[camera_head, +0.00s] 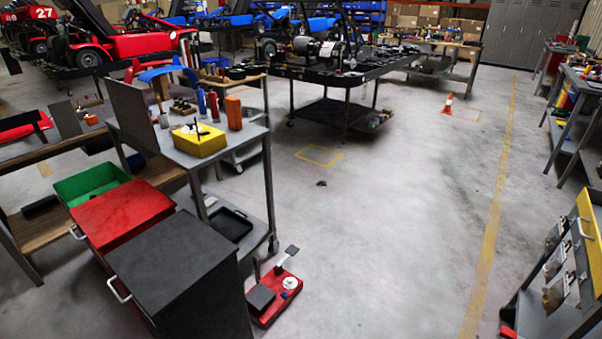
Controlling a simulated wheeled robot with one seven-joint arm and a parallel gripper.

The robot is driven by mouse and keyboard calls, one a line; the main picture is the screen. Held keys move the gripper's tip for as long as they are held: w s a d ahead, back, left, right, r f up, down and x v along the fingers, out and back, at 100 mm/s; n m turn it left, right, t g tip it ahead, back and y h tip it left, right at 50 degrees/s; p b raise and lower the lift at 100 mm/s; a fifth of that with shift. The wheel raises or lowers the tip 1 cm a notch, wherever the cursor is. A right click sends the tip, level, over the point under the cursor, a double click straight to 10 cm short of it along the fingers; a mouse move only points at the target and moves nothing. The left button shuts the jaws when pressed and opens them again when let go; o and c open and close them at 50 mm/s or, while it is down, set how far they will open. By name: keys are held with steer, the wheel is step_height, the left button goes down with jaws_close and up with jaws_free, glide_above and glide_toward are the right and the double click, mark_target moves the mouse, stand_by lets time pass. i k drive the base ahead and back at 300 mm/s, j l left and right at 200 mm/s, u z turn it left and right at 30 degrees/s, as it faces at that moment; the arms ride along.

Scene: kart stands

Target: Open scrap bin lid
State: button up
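Three bins stand in a row at the lower left. The nearest has a flat black lid (172,265), which lies shut, with a pale handle (118,290) on its left side. Behind it is a bin with a red lid (120,212), also shut, with a pale handle (76,232) on its left. The farthest is a green bin (92,184), open at the top. No label shows which one is the scrap bin. My gripper and arm are not in view.
A grey work cart (185,148) holding a yellow box (199,140) stands behind the bins. A red scale-like device (275,297) sits on the floor right of the black bin. A rack with yellow panel (587,228) is at lower right.

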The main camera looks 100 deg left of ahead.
mark_target(105, 219)
steer(key=u, duration=3.95)
steer(key=i+j, duration=0.2)
steer(key=j, duration=0.15)
steer(key=i+j+z, duration=0.15)
steer(key=j, duration=0.2)
steer(key=i, duration=0.05)
